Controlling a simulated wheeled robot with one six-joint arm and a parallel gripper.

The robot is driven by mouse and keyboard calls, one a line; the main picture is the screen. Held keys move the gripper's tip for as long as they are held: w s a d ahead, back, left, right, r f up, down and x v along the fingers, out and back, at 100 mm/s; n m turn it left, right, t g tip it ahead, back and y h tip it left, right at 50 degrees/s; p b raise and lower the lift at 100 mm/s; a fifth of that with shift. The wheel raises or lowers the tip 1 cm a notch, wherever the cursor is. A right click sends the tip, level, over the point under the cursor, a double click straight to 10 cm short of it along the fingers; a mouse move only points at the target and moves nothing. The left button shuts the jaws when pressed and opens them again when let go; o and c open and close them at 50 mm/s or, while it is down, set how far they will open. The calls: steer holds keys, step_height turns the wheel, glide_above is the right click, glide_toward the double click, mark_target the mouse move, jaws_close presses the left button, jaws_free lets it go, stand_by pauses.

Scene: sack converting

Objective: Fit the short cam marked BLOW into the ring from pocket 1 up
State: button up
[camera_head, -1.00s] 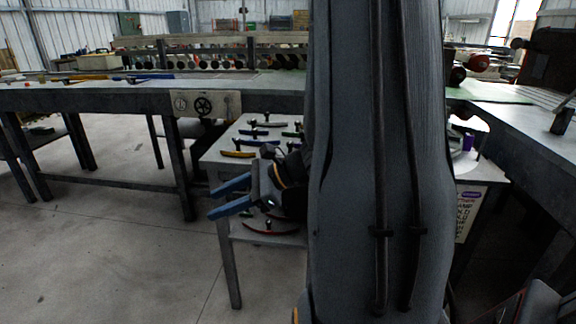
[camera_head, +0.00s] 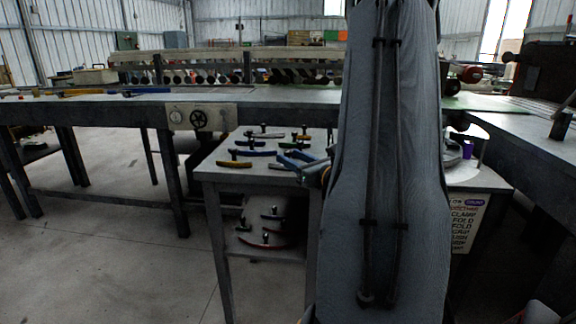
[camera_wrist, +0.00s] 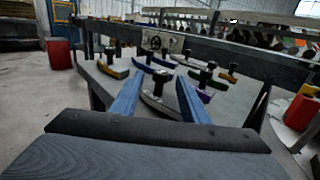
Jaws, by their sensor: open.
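Several curved cams with dark upright knobs lie on a small grey table (camera_head: 209,172), among them a yellow one (camera_head: 234,164), a blue one (camera_head: 253,153) and a green one (camera_head: 291,145). I cannot read BLOW on any of them. My gripper (camera_head: 284,158) is at the table's right part; its blue fingers are open. In the wrist view, my gripper (camera_wrist: 160,80) points across the table, with a pale curved cam (camera_wrist: 160,106) and its dark knob showing between the fingers. No contact is visible.
More cams lie on the lower shelf, including a red one (camera_head: 260,241). A long bench (camera_head: 100,108) with a handwheel panel (camera_head: 203,117) stands behind.

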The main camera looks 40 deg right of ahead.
steer(key=shift+w+d, duration=0.15)
steer(key=shift+w, duration=1.2)
jaws_close()
steer(key=shift+r, duration=0.1)
